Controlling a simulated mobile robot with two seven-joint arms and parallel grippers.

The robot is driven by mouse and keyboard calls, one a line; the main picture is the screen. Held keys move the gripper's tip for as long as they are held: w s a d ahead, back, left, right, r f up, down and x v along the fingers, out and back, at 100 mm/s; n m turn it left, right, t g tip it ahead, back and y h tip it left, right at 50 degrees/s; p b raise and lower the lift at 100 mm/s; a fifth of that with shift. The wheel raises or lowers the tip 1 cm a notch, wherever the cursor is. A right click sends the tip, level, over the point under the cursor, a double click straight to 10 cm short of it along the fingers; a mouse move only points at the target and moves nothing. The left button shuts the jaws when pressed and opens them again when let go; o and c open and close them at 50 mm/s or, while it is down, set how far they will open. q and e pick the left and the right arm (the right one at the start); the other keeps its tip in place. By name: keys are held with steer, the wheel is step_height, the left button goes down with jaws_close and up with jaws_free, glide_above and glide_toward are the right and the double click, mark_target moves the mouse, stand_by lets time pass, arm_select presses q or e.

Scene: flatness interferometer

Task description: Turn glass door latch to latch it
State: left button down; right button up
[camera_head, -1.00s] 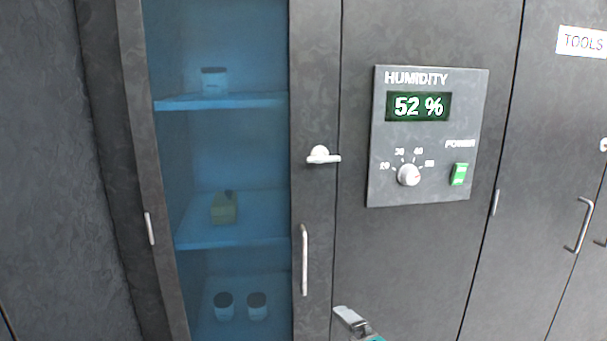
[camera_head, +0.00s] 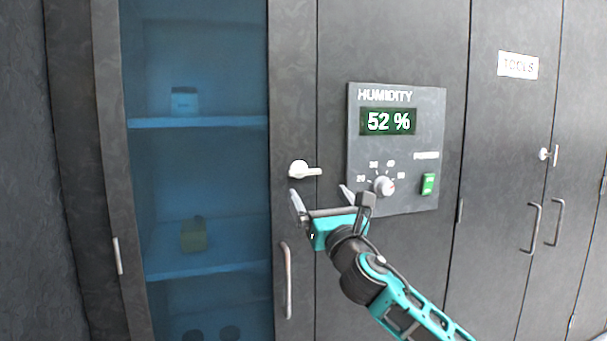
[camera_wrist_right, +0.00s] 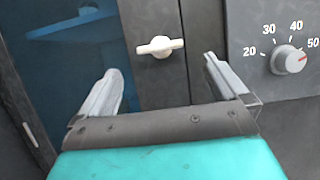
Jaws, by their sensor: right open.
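The glass door (camera_head: 195,80) is blue-tinted in a dark frame and looks closed. The latch also shows in the right wrist view (camera_wrist_right: 159,46), ahead of and between the fingers. My right gripper (camera_head: 322,197) is open and empty, just below the latch and in front of the cabinet; in the right wrist view its fingers (camera_wrist_right: 160,85) stand wide apart. It looks clear of the latch. My left gripper is not in view.
A humidity panel (camera_head: 427,110) with a dial (camera_head: 384,186) and green power switch (camera_head: 428,184) is close right of my right gripper. A vertical door handle (camera_head: 287,280) is below the latch. A tools cabinet (camera_head: 500,130) stands further right.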

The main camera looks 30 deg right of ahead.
mark_target(306, 174)
steer(key=x, duration=0.8)
steer(key=shift+w, duration=0.2)
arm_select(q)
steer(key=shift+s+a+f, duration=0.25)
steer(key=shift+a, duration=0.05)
arm_select(e)
steer(key=shift+w+d+r, duration=0.1)
steer(key=shift+w+r, duration=0.1)
steer(key=shift+w, duration=0.45)
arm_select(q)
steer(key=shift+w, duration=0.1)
arm_select(e)
steer(key=shift+c, duration=0.6)
steer(key=c, duration=0.8)
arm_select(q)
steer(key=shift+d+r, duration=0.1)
arm_select(e)
steer(key=shift+c, duration=0.2)
